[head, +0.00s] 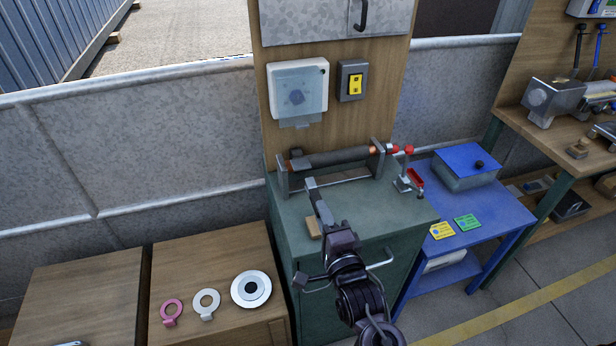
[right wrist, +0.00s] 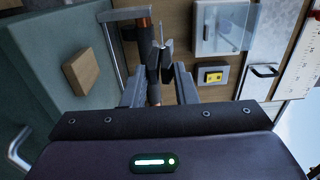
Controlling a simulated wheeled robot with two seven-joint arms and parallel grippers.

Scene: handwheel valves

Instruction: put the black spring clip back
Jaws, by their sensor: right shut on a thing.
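My right gripper (head: 314,192) reaches up over the green cabinet top, in front of the dark rod on its stand. In the right wrist view its two fingers (right wrist: 158,88) stand apart with the black spring clip (right wrist: 164,58) between them. The gripper is shut on the clip, whose thin tip points away from the palm. In the head view the clip cannot be told clearly from the fingertips. The dark rod (head: 338,157), with copper-coloured ends, lies across two grey uprights; it also shows behind the clip in the right wrist view (right wrist: 153,92). My left gripper is not in view.
A wooden block (head: 314,228) lies on the green cabinet (head: 395,212). A red-handled clamp (head: 408,178) stands at the rod's right end. A switch box (head: 297,90) hangs behind. A blue table (head: 492,215) is right; tags and a disc (head: 251,289) lie on the left bench.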

